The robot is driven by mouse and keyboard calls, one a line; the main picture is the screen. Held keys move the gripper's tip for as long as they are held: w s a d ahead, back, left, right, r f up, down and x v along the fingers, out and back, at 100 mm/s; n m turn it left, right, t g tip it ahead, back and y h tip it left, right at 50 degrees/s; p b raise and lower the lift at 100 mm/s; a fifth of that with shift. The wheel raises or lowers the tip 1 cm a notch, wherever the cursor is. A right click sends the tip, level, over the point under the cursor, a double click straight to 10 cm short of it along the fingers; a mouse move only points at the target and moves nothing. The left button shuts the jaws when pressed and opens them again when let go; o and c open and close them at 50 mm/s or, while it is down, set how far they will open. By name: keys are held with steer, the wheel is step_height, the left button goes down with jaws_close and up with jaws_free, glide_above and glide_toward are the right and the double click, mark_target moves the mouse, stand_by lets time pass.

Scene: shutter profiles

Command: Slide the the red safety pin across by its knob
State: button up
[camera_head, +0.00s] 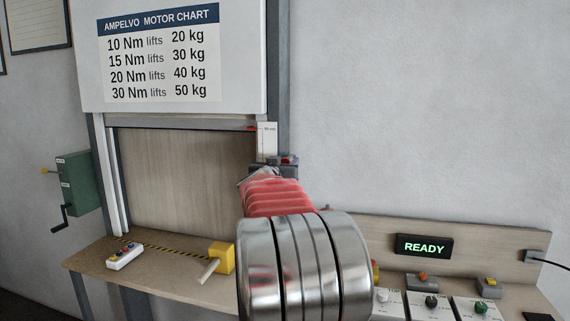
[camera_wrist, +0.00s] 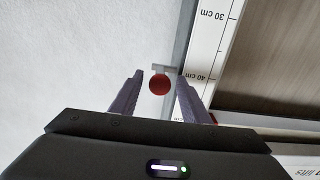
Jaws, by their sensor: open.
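The red knob (camera_wrist: 159,85) of the safety pin shows in the wrist view as a round red disc, with a short grey piece just beyond it. My gripper (camera_wrist: 160,76) is open, with one dark finger on each side of the knob. Gaps show between the knob and both fingers in this view. How deep the knob sits between them I cannot tell. In the head view a small red part (camera_head: 289,159) shows at the right post of the shutter frame, just beyond my arm. My arm hides most of the gripper there.
A white scale strip (camera_wrist: 222,45) runs along the frame beside the wooden shutter panel (camera_head: 180,180). The bench (camera_head: 155,275) carries a button box (camera_head: 125,257) and a yellow block (camera_head: 222,257). A READY sign (camera_head: 425,246) stands right. The wall beside the post is bare.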

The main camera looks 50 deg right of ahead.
steer(key=shift+d, duration=0.1)
steer(key=shift+c, duration=0.2)
jaws_close()
stand_by(0.4)
